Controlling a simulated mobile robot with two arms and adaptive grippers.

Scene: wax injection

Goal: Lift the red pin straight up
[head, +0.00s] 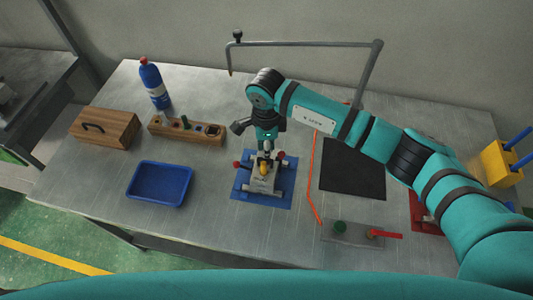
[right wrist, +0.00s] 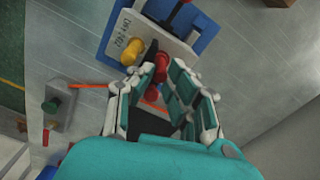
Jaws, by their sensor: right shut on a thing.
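The mold (head: 262,184), a light grey block, sits on a blue plate (head: 283,197) on the table. In the right wrist view the mold (right wrist: 155,32) bears dark lettering. A yellow pin (right wrist: 131,51) stands on it beside the red pin (right wrist: 161,67). My right gripper (right wrist: 154,72) has its fingers around the red pin, shut on it. In the head view my right gripper (head: 267,149) points down over the mold's far part and hides the red pin, while the yellow pin (head: 264,168) shows in front. I cannot tell whether the red pin is clear of the mold. My left gripper is not in view.
Red-tipped side handles (head: 237,164) stick out from the mold. A blue tray (head: 160,183), wooden box (head: 105,137), wooden rack (head: 187,131) and blue bottle (head: 153,83) stand left. A dark mat (head: 352,171), orange cord (head: 311,177) and grey fixture (head: 352,233) lie right.

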